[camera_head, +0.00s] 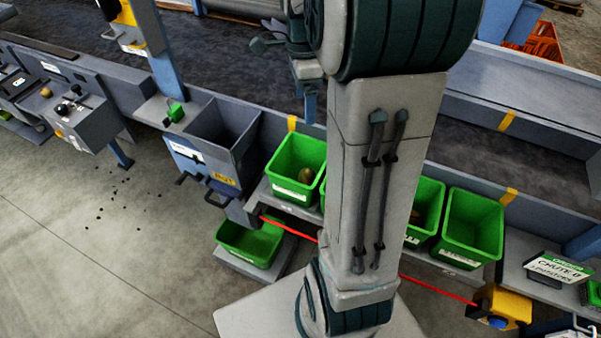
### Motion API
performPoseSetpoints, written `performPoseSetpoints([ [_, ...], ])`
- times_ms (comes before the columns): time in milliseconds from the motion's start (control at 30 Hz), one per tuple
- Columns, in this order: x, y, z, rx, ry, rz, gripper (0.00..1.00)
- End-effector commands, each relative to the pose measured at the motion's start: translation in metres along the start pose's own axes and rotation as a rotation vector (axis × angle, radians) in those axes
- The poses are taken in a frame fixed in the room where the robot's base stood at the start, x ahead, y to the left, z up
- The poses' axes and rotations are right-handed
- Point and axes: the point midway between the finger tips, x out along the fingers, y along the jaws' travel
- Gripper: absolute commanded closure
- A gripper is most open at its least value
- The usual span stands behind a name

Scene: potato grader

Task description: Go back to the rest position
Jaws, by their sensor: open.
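My arm rises through the middle of the view and hides much of the scene behind it. What looks like my gripper (267,36) shows small at the upper middle, left of the big dark joint, over the dark belt. Its jaws are open and I see nothing held between them. Part of the wrist is hidden behind the arm. My gripper is above and apart from the green bins.
Green bins (476,222) line the conveyor; one left bin (281,183) holds a potato. Another green bin (268,237) sits low in front. A grey hopper (244,152), a control panel (88,128) and a yellow box (505,303) stand nearby.

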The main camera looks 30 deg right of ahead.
Motion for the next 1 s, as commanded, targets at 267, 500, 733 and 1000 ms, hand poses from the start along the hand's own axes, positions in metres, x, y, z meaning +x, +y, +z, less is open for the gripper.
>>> performPoseSetpoints([
  [267,-0.028,0.0,0.0,0.0,0.0,-0.001,0.17],
  [500,-0.029,0.0,0.0,0.0,0.0,0.0,0.17],
  [733,-0.029,0.001,0.0,-0.003,0.0,-0.001,0.17],
  [1000,-0.031,0.034,0.024,-0.346,0.011,-0.072,0.17],
])
